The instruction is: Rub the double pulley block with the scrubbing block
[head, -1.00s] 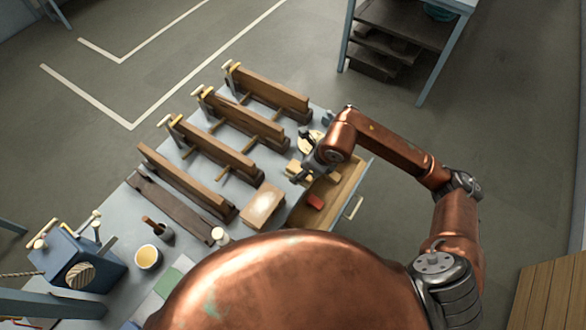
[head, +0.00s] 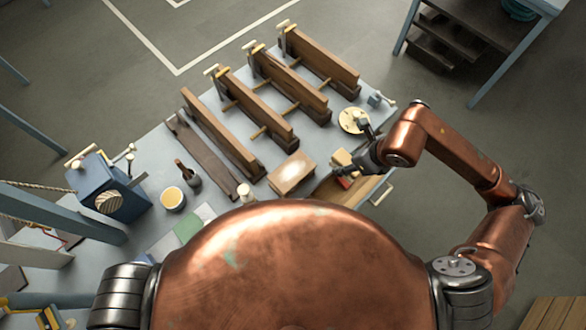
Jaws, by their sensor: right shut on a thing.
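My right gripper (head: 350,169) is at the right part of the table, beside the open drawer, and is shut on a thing. A small pale yellow block (head: 342,157) shows right at its fingers; it looks like the scrubbing block, but the fingers hide part of it. A round cream piece with a dark part on it (head: 354,120) lies on the table just beyond the gripper. It may be the double pulley block, but it is too small to be sure. My left gripper is out of view.
Several long wooden beams on stands (head: 262,107) fill the far table. A wooden box (head: 291,173) is left of the gripper. A red item (head: 346,181) is by the drawer (head: 370,187).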

